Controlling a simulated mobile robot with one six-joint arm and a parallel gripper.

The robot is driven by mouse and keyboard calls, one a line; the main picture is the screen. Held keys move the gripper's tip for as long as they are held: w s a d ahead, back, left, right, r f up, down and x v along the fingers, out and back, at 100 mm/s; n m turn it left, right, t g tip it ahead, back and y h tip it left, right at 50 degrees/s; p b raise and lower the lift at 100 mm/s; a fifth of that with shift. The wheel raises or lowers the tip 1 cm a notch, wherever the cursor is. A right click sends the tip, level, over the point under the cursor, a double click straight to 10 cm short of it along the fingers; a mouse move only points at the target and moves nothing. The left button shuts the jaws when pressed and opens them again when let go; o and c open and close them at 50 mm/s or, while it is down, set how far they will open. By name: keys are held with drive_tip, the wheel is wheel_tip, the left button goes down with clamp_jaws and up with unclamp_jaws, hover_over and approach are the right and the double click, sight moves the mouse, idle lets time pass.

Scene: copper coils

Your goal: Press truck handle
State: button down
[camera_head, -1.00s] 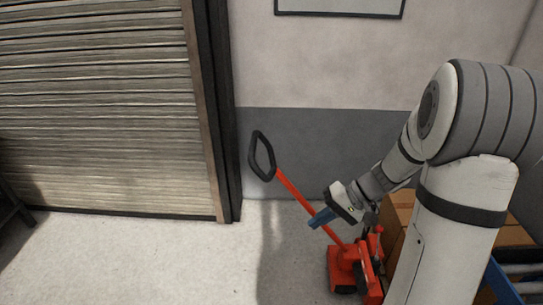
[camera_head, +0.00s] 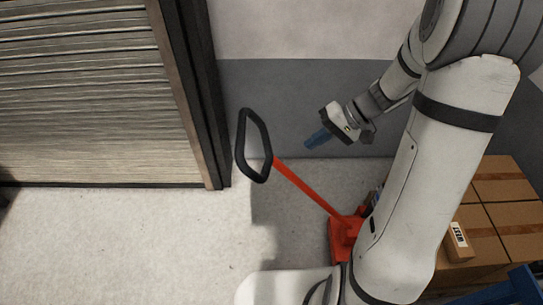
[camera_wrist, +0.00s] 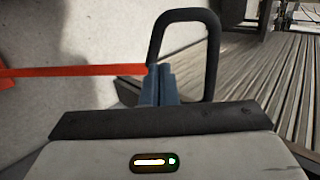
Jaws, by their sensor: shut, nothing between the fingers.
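The truck handle is a black loop (camera_head: 242,158) on a slanted red bar (camera_head: 305,188) that rises from the red truck base (camera_head: 343,240). The base is partly hidden behind my arm. My gripper (camera_head: 314,140) has blue fingers, shut and empty. In the head view it shows to the right of the loop, apart from it. In the wrist view my fingers (camera_wrist: 159,82) overlap the lower left part of the black loop (camera_wrist: 217,50), near where the red bar (camera_wrist: 75,71) meets it. I cannot tell from this whether they touch.
A ribbed shutter door (camera_head: 75,90) with a dark frame stands at the left. A grey and white wall is behind the truck. Cardboard boxes (camera_head: 500,215) and a blue crate edge (camera_head: 510,288) are at the right. The floor (camera_head: 130,240) at the left is clear.

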drive_tip(key=shift+s, duration=0.1)
drive_tip(key=shift+a, duration=0.15)
drive_tip(key=p, duration=0.2)
approach(267, 173)
drive_tip(key=x, duration=0.6)
drive_tip(key=shift+a+f, duration=0.25)
drive_tip(key=shift+a, duration=0.1)
